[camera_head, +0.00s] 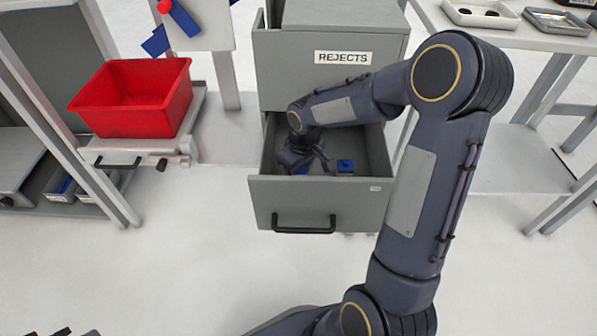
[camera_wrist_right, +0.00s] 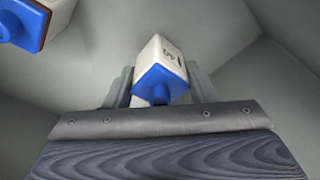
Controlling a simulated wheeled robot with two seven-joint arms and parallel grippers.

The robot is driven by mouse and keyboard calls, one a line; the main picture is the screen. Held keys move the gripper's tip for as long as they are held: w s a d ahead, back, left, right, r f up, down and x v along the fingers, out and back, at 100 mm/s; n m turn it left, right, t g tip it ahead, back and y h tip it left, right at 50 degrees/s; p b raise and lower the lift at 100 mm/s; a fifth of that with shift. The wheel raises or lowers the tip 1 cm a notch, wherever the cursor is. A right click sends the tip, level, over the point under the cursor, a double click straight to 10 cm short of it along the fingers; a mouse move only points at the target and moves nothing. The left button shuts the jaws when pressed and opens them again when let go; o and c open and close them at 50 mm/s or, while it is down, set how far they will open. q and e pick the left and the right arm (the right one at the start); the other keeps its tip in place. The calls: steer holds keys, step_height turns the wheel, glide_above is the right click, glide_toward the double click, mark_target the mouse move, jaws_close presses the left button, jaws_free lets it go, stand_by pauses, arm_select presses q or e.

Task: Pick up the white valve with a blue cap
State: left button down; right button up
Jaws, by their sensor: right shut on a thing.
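A white valve with a blue cap (camera_wrist_right: 160,75) sits between the fingers of my right gripper (camera_wrist_right: 160,88) in the wrist view, blue cap facing the camera. The right gripper is shut on it, and dark marks show on its white side. In the head view my right gripper (camera_head: 308,160) is down inside the open grey drawer (camera_head: 315,200), and the arm hides part of it. A second blue-capped white piece (camera_wrist_right: 28,22) lies at the wrist view's upper left. A blue piece (camera_head: 345,166) shows in the drawer, right of the gripper. Only dark tips of what seems my left gripper (camera_head: 76,332) show at the bottom edge.
The drawer belongs to a grey cabinet (camera_head: 285,55) labelled REJECTS; its walls stand close around my right gripper. A red bin (camera_head: 135,97) stands on a stand at the left. A table with shallow trays (camera_head: 482,13) is at the upper right. The floor in front is clear.

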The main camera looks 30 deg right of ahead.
step_height(320, 180, up, 17)
steer(key=p, duration=0.6)
steer(key=shift+r, duration=0.15)
stand_by(0.4)
